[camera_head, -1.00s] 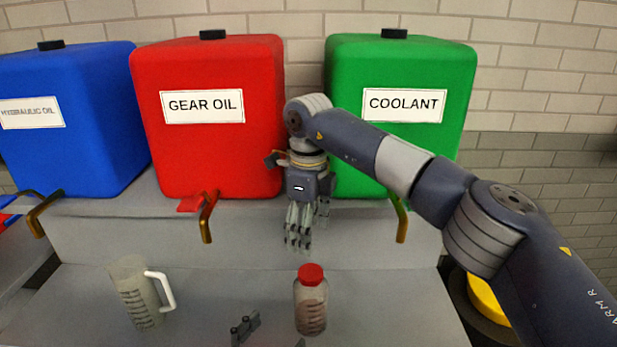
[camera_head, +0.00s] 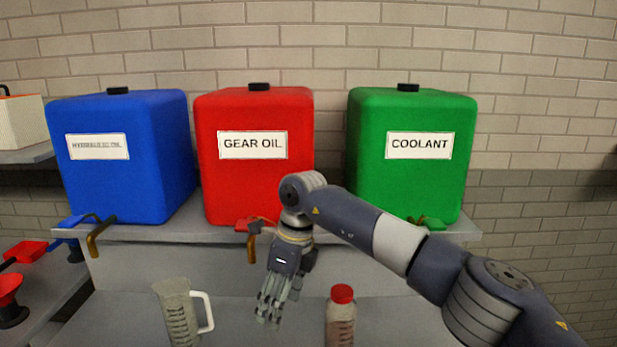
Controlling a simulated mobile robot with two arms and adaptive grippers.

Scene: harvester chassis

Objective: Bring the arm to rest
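My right arm (camera_head: 385,240) reaches in from the lower right, in front of the green and red tanks. My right gripper (camera_head: 275,308) hangs from it with its fingers pointing down and a little left. The fingers look extended and apart, with nothing between them. The gripper is below the red gear oil tank (camera_head: 255,185) and its tap, between a clear measuring jug (camera_head: 175,310) and a bottle with a red cap (camera_head: 341,318). It looks apart from both. My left gripper is not in view.
A blue hydraulic oil tank (camera_head: 125,170) and a green coolant tank (camera_head: 412,155) stand on the upper shelf (camera_head: 175,233) beside the red one. Taps stick out at the shelf's front. A lower side bench (camera_head: 50,290) at the left holds red parts. A brick wall is behind.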

